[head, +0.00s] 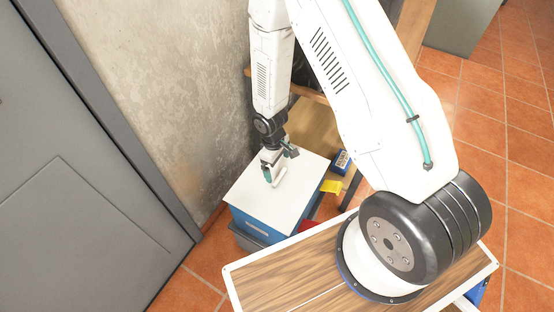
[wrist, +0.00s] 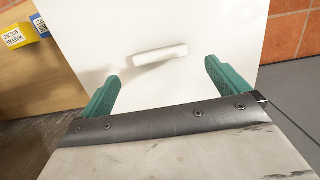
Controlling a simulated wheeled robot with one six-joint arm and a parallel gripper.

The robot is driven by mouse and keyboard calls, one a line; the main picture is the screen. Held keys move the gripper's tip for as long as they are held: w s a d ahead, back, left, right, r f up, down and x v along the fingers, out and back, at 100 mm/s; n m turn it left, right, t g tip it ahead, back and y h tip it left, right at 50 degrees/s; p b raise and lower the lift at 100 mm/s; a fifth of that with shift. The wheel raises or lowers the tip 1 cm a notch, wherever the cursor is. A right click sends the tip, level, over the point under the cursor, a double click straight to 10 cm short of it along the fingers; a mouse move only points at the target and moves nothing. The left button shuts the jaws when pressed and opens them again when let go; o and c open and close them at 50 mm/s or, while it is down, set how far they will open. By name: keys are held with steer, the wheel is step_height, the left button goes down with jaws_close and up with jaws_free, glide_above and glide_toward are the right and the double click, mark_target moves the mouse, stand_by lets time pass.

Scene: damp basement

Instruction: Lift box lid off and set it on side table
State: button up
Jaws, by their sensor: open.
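The box (head: 252,224) is blue and stands low by the wall in the head view. Its flat white lid (head: 245,192) lies on top and covers it. The lid (wrist: 205,25) fills much of the wrist view, with a white bar handle (wrist: 159,55) near its middle. The handle also shows in the head view (head: 280,177). My gripper (head: 276,168) is over the lid close to the handle. In the wrist view its green fingers (wrist: 163,80) are wide apart, and the handle shows beyond and between them, not gripped. I cannot tell which surface is the side table.
A wooden shelf (head: 312,126) stands behind the box. A blue box (head: 341,161) and a yellow item (head: 331,186) are to its right. A grey door (head: 75,190) and a wall (head: 165,70) are at left. Tiled floor (head: 505,150) is clear at right.

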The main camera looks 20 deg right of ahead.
mark_target(279, 175)
steer(key=f, duration=0.6)
steer(key=shift+s+d, duration=0.25)
steer(key=shift+s, duration=0.05)
steer(key=shift+r, duration=0.15)
steer(key=c, duration=1)
